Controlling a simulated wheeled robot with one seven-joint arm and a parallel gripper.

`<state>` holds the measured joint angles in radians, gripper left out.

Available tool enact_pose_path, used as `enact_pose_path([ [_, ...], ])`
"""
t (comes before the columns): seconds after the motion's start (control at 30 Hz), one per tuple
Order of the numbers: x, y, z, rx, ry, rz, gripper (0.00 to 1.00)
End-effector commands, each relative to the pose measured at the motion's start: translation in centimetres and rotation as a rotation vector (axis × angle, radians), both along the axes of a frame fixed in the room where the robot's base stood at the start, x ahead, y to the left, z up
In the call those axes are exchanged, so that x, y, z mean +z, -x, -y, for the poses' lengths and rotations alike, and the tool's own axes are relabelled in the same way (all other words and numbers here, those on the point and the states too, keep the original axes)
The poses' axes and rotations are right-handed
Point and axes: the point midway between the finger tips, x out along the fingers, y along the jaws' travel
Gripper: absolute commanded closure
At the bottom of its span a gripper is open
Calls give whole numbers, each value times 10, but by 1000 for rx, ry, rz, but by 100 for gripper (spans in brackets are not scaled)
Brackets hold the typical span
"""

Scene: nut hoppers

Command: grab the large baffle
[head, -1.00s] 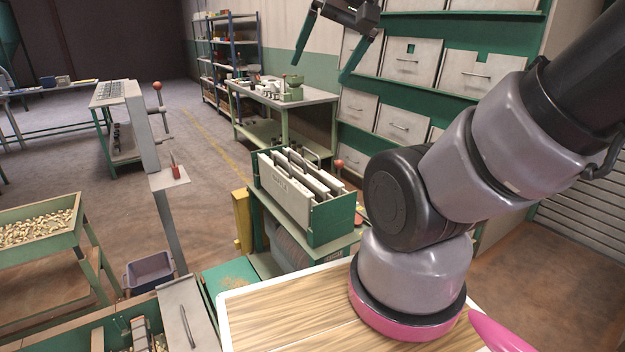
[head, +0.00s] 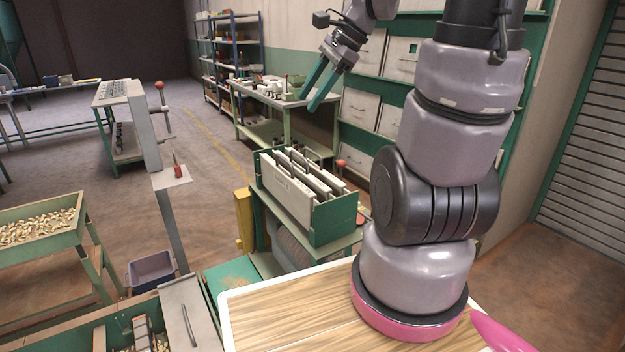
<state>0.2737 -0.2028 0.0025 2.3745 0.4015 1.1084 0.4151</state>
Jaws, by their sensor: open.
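A green rack (head: 334,222) stands on a small green table in the middle of the view. It holds several pale grey upright plates, which look like the baffles; the nearest and widest one (head: 284,190) forms the front left of the row. I cannot tell for sure which plate is the large baffle. My gripper (head: 313,97) is up and behind the rack in the picture, its two green fingers pointing down and to the left. The fingers are apart, with nothing between them.
A wall of grey drawers (head: 357,110) in green frames stands behind my arm. A workbench (head: 300,101) with small items is beyond the rack. A bin of nuts (head: 40,225) is at left, a blue-grey tub (head: 151,272) on the floor.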

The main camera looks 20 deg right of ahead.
Motion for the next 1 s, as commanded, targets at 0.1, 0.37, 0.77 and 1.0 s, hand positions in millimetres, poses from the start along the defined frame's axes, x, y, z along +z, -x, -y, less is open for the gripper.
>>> enact_pose_path([
  [0.1, -28, -30, 16, -244, -196, -184, 53],
  [0.37, -91, -90, 68, -771, -635, -552, 53],
  [0.77, -178, -134, 150, -1296, -1136, -918, 53],
  [1.0, -192, -150, 136, -1321, -1165, -941, 53],
])
